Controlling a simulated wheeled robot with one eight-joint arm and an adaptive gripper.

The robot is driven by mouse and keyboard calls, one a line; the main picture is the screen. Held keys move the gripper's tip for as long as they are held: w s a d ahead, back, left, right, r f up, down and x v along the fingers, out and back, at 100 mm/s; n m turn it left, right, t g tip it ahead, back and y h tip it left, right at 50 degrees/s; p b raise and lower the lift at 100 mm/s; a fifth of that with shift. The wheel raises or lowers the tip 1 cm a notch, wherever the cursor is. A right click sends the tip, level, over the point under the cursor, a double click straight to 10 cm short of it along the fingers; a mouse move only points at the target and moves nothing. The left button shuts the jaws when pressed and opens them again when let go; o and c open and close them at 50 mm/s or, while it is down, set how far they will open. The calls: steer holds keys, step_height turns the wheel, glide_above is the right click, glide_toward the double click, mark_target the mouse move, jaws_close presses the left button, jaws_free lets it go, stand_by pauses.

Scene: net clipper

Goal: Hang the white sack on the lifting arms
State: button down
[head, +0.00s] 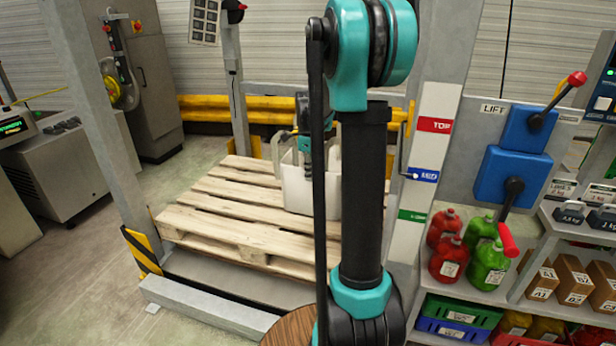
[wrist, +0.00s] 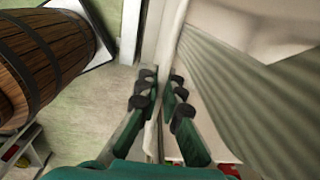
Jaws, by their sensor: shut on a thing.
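The white sack (head: 297,188) shows in the head view over the wooden pallet, partly hidden behind my arm. I cannot tell whether its bottom touches the boards. My gripper (head: 304,158) points down at the sack's top. In the wrist view my gripper (wrist: 160,102) is shut on a thin fold of the sack's pale cloth, with fingers on both sides. I cannot clearly make out the lifting arms; my arm hides part of the frame's middle.
The pallet (head: 210,228) lies between grey posts, with a yellow rail (head: 268,108) behind. A lift panel (head: 511,158) with red-knobbed levers and a shelf of jugs (head: 487,265) stand right. A barrel (wrist: 40,62) is left in the wrist view. Floor at left is open.

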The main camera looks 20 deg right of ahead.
steer(key=w+d, duration=0.6)
steer(key=w, duration=0.3)
stand_by(1.0)
steer(key=shift+w+d, duration=0.1)
steer(key=shift+f, duration=1.05)
steer(key=c, duration=1.6)
jaws_free()
steer(key=shift+r, duration=4.5)
steer(key=shift+s+a, duration=1.5)
steer(key=shift+s, duration=0.75)
steer(key=shift+s+a, duration=1.45)
steer(key=shift+s, duration=0.75)
steer(key=shift+s+a, duration=1.5)
steer(key=shift+s, duration=0.75)
